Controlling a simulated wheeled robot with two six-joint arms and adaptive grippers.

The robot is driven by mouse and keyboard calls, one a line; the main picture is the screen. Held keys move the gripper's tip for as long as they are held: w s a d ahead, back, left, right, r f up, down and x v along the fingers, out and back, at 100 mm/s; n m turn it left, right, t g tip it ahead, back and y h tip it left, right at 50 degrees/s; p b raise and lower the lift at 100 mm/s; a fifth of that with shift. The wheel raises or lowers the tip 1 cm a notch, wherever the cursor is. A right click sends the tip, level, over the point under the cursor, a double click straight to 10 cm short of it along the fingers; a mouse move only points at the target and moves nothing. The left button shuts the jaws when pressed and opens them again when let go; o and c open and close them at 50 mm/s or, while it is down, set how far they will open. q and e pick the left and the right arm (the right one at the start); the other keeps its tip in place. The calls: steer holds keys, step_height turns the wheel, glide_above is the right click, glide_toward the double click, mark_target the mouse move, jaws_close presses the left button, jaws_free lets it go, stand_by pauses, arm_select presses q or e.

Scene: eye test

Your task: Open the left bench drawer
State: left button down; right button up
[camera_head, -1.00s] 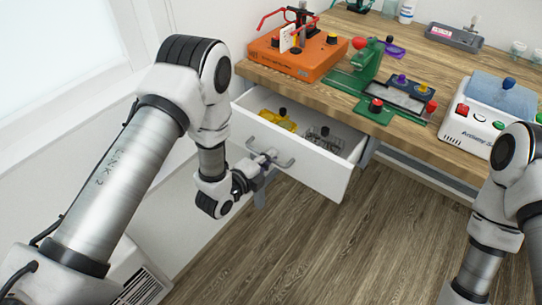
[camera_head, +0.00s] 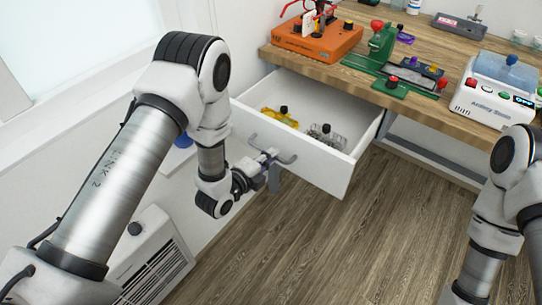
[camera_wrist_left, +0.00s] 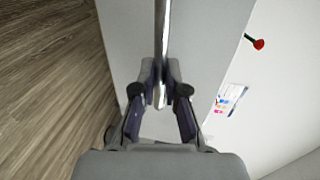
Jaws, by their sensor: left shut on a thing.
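The white left bench drawer (camera_head: 318,167) stands well out from under the wooden bench. Inside it lie a yellow item (camera_head: 279,117) and a clear item (camera_head: 327,137), each with a black knob. My left gripper (camera_head: 268,158) is at the drawer's front, shut on the grey bar handle (camera_head: 290,160). In the left wrist view the handle bar (camera_wrist_left: 160,50) runs between the two fingers (camera_wrist_left: 160,95). My right arm shows at the right edge of the head view, but its gripper is out of the picture.
On the bench (camera_head: 345,72) stand an orange box (camera_head: 317,42), a green press-like device (camera_head: 382,42) and a white machine with coloured buttons (camera_head: 492,95). A white vented unit (camera_head: 150,255) stands at lower left. The wooden floor (camera_head: 330,250) before the drawer is clear.

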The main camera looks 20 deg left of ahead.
arm_select(q)
steer(key=c, duration=1.5)
jaws_free()
steer(key=shift+s+f, duration=0.35)
steer(key=shift+f, duration=0.1)
steer(key=o, duration=0.3)
steer(key=shift+s+a, duration=0.1)
steer(key=shift+a, duration=0.05)
steer(key=v, duration=1.2)
steer(key=shift+r, duration=0.3)
steer(key=shift+a, duration=0.15)
